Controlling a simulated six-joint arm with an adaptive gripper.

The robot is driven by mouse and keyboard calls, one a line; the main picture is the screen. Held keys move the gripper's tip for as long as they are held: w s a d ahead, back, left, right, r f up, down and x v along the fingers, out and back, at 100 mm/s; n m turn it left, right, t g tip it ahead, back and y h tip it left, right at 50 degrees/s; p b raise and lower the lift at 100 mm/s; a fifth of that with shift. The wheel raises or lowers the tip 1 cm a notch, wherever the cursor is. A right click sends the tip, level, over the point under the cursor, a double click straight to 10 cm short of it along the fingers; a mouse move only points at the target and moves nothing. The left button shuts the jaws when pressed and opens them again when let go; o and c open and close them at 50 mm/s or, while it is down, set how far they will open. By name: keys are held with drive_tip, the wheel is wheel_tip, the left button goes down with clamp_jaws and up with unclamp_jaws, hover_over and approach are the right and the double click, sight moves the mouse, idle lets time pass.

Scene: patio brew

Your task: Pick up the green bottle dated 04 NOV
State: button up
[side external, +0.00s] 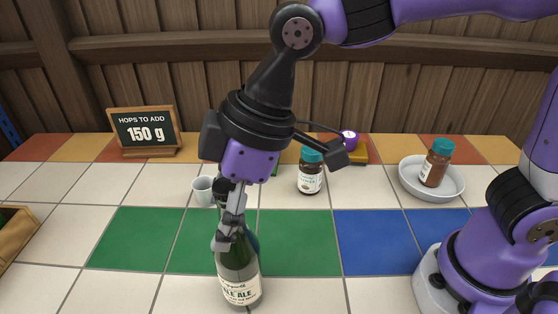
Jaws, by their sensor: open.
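A dark green bottle (239,268) stands upright on the tiles at the front, left of centre. Its cream label (240,293) shows the word ALE; a date cannot be read from here. My gripper (234,238) points down at the top of this bottle, with its fingers at the neck. The jaws are open, and the fingers hide much of the neck. I cannot tell whether they touch the glass.
A white cup (203,190) stands just behind my gripper. A labelled jar with a teal lid (310,172) stands behind to the right. A white bowl (416,189) holds a brown jar (435,163). A hops sign (145,133) reads 150 g. Green tiles (310,245) and blue tiles (375,240) are mostly clear.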

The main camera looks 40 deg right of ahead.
clamp_jaws()
